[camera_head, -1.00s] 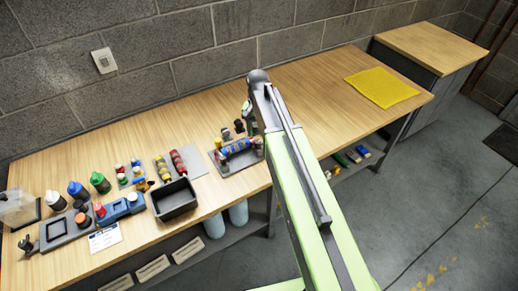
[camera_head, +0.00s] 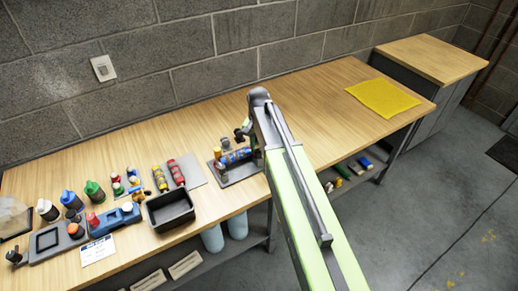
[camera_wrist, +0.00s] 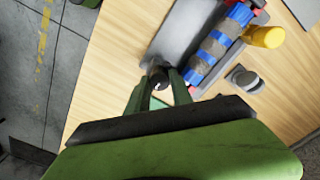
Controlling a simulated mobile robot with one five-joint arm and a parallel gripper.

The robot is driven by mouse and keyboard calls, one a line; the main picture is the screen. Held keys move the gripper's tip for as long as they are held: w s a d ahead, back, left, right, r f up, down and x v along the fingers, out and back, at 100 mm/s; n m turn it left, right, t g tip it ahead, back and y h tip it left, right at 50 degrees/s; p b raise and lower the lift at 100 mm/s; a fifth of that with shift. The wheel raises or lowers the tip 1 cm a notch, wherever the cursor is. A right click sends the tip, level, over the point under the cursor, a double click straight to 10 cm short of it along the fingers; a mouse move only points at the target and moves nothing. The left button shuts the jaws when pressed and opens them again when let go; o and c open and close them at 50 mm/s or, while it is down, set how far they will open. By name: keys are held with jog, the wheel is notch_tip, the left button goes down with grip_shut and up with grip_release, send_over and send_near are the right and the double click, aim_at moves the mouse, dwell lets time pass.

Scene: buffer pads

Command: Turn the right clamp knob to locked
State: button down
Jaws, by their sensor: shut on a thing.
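The clamp fixture is a grey plate (camera_head: 240,175) holding a blue roll (camera_head: 237,156) with grey bands. In the wrist view, the banded blue roll (camera_wrist: 216,48) lies aslant at the upper right, beside the bare grey plate (camera_wrist: 190,32). My gripper (camera_wrist: 158,88) is shut on a dark knob (camera_wrist: 157,76) at the plate's near end. The fingers partly cover the knob, and its turn position cannot be told. A yellow-topped part (camera_wrist: 265,37) and a grey round knob (camera_wrist: 245,79) stand on the roll's other side. In the head view, my arm hides the fixture's right end and my gripper.
Left of the fixture are a black bin (camera_head: 170,209), red and yellow rolls on a grey mat (camera_head: 193,172), several bottles and a blue tool (camera_head: 115,220). A yellow pad (camera_head: 377,98) lies at the right. The wooden bench (camera_head: 320,105) between is clear.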

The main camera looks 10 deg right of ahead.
jog(key=shift+n, duration=0.3)
jog(key=n, duration=0.3)
jog(key=shift+n, duration=0.4)
jog(key=n, duration=1.3)
jog(key=shift+n, duration=0.4)
